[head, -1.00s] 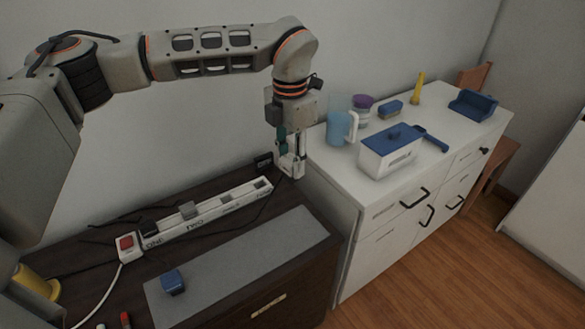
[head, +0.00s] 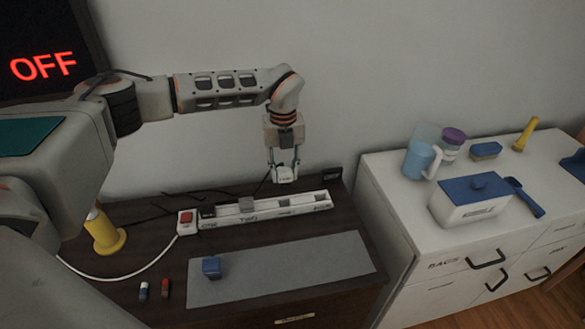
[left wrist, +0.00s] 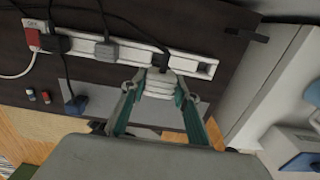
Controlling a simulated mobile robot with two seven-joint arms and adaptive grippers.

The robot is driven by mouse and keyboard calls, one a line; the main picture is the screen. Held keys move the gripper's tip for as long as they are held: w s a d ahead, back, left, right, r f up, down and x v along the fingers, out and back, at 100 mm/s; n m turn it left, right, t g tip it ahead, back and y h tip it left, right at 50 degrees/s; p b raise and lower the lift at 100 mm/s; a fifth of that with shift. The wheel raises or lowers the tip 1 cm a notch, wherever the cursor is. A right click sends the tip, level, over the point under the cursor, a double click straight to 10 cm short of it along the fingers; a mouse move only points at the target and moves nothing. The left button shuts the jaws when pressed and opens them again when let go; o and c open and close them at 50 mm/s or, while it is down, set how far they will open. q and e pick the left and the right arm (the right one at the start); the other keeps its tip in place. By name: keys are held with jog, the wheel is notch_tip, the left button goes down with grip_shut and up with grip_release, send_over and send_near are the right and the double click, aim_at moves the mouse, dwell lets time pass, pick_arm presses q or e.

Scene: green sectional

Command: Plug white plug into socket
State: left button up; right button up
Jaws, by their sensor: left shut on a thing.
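My left gripper (head: 284,170) is shut on the white plug (head: 287,177), which shows between its fingertips in the head view. The plug also shows in the left wrist view (left wrist: 158,86), gripped between the two greenish fingers. It hangs just above the long white power strip (head: 255,220), over its right half; whether it touches the strip I cannot tell. The strip lies on the dark cabinet, with a red switch (head: 186,217) at its left end. A black plug (head: 207,211) and a grey plug (head: 246,204) sit in its left part. My right gripper is not in view.
A yellow spool (head: 104,232) stands at left. A white cabinet with a jug (head: 421,160) and a blue-lidded box (head: 465,206) stands at right. The screen reads OFF.

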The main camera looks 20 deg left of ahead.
aim_at(284, 186)
pick_arm(q)
jog(key=shift+a, duration=0.15)
dwell(0.3)
jog(key=shift+f, duration=0.5)
jog(key=shift+f+b, duration=1)
jog(key=shift+f, duration=1.45)
jog(key=shift+p, duration=0.8)
jog(key=shift+f+b, duration=0.85)
jog(key=shift+f, duration=1.2)
